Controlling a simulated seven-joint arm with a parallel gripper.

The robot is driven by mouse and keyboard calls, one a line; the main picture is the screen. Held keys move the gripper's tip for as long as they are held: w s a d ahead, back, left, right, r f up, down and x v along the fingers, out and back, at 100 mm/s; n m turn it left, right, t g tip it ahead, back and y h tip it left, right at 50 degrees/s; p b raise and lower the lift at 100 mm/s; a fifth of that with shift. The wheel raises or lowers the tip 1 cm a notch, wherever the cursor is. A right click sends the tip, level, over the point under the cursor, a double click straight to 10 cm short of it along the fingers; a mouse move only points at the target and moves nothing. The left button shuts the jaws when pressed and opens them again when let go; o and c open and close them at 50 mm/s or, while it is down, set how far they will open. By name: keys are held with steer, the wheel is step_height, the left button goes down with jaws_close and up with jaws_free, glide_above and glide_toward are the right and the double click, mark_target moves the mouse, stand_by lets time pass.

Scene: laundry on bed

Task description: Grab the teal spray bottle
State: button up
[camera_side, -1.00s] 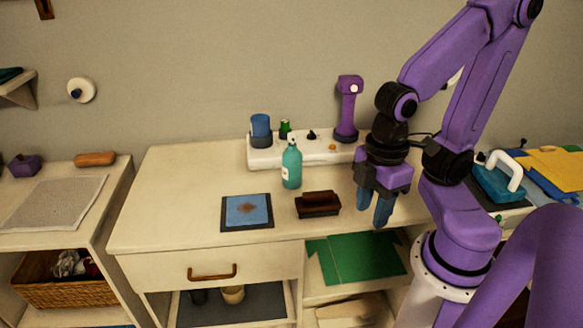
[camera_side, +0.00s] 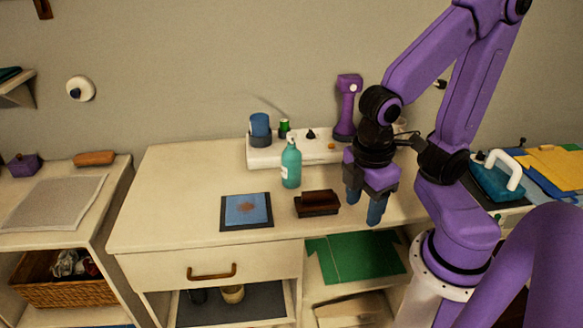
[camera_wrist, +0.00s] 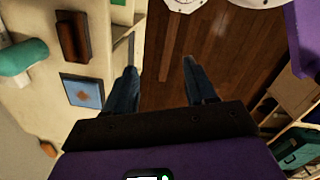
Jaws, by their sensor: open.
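The teal spray bottle (camera_side: 291,167) stands upright on the white dresser top, in front of the white tray-like unit, with a white label and nozzle. In the wrist view the bottle (camera_wrist: 22,57) shows at the upper left edge, partly cut off. My gripper (camera_side: 364,208) is to the right of the bottle, apart from it, over the dresser's right front part and pointing down. Its two blue fingers are spread and hold nothing. In the wrist view the gripper (camera_wrist: 162,85) has open floor between its fingertips.
A dark brown brush (camera_side: 317,203) lies between the bottle and my gripper. A blue framed pad (camera_side: 247,211) lies left of the brush. The white unit (camera_side: 265,156) behind the bottle holds a blue cup (camera_side: 260,124). A purple device (camera_side: 347,105) stands at the back.

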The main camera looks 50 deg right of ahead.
steer(key=w+d+f+n+t+h, duration=0.1)
steer(key=w+d+f+n+h, duration=0.15)
steer(key=w+h, duration=0.9)
steer(key=n+t+h, duration=0.4)
steer(key=n+h, duration=0.1)
steer(key=n, duration=0.1)
glide_toward(291, 143)
steer(key=x, duration=0.5)
steer(key=shift+w+d+f, duration=0.1)
steer(key=shift+f, duration=0.05)
steer(key=shift+x, duration=2.7)
jaws_close()
